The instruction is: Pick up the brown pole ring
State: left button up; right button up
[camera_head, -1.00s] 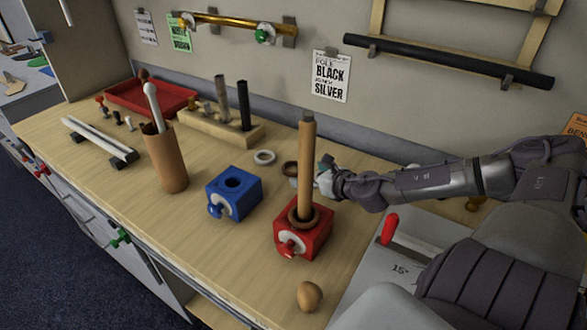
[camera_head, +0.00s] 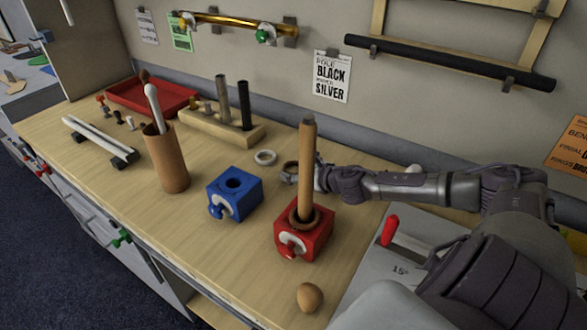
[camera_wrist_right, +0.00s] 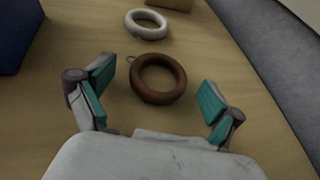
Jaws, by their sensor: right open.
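A brown pole ring with a small metal eye lies flat on the table. In the right wrist view the brown ring (camera_wrist_right: 158,97) sits between the fingers of my right gripper (camera_wrist_right: 155,82), which is open with teal pads apart on either side. No contact shows. In the head view the brown ring (camera_head: 289,167) shows just left of the upright pole (camera_head: 307,165), and my right gripper (camera_head: 291,178) is partly hidden behind that pole. Another brown ring (camera_head: 304,223) is around the pole's foot on the red block (camera_head: 318,240). My left gripper is not in view.
A white ring (camera_head: 265,157) lies beyond the brown one. A blue block (camera_head: 236,204) stands to the left, and a wooden stand (camera_head: 205,128) with dark poles stands behind. A wooden ball (camera_head: 309,297) lies near the front edge.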

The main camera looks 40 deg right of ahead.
jog(key=c, duration=1)
jog(key=shift+r, duration=0.1)
